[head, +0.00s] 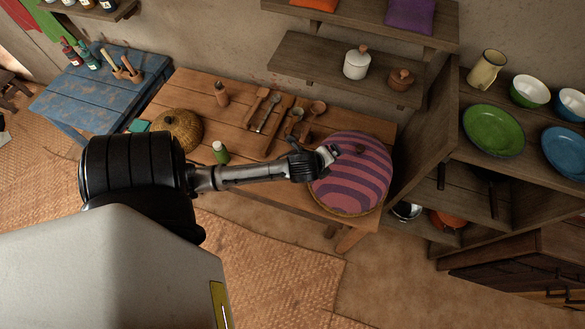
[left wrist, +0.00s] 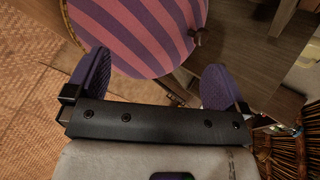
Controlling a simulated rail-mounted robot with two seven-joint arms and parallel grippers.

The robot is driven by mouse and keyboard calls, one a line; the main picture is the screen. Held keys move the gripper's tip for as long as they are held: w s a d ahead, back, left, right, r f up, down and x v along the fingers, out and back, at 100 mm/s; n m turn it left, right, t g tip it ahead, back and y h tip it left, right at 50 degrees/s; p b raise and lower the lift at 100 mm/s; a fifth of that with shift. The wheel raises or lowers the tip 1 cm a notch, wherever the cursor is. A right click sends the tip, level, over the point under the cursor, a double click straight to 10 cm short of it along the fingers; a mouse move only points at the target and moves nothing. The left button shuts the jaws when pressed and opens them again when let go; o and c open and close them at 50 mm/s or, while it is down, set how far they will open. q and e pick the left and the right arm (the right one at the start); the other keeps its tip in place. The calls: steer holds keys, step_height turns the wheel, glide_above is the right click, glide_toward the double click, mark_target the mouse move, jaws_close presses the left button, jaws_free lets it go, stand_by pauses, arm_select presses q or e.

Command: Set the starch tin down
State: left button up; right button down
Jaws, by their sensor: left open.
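I cannot make out for certain which thing is the starch tin. A small green container with a pale lid (head: 220,152) stands on the wooden table (head: 180,97), near its front edge. My left gripper (head: 328,156) is at the left side of a pink and purple striped dome (head: 352,180) on the table's right end. In the left wrist view the gripper (left wrist: 156,64) is open, its two purple pads apart with nothing held between them. The striped dome (left wrist: 135,30) lies beyond the pads; I cannot tell whether they touch it. My right gripper is not in view.
A round woven basket (head: 181,130), a brown bottle (head: 221,94) and wooden utensils (head: 268,112) stand on the table. A wall shelf (head: 330,72) holds a white lidded jar (head: 356,63). Shelves with dishes (head: 493,131) stand to the right. A blue table (head: 95,92) is at left.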

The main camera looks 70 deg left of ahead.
arm_select(q)
steer(key=s+d+r+n+g+h, duration=0.1)
steer(key=s+d+n+g+h, duration=0.2)
steer(key=s+d+n, duration=1)
steer(key=s+d+h, duration=0.1)
steer(key=s+d, duration=0.1)
steer(key=d, duration=0.2)
steer(key=shift+s+g+h, duration=0.3)
steer(key=shift+s+h, duration=0.05)
steer(key=shift+h, duration=0.05)
steer(key=shift+n, duration=0.3)
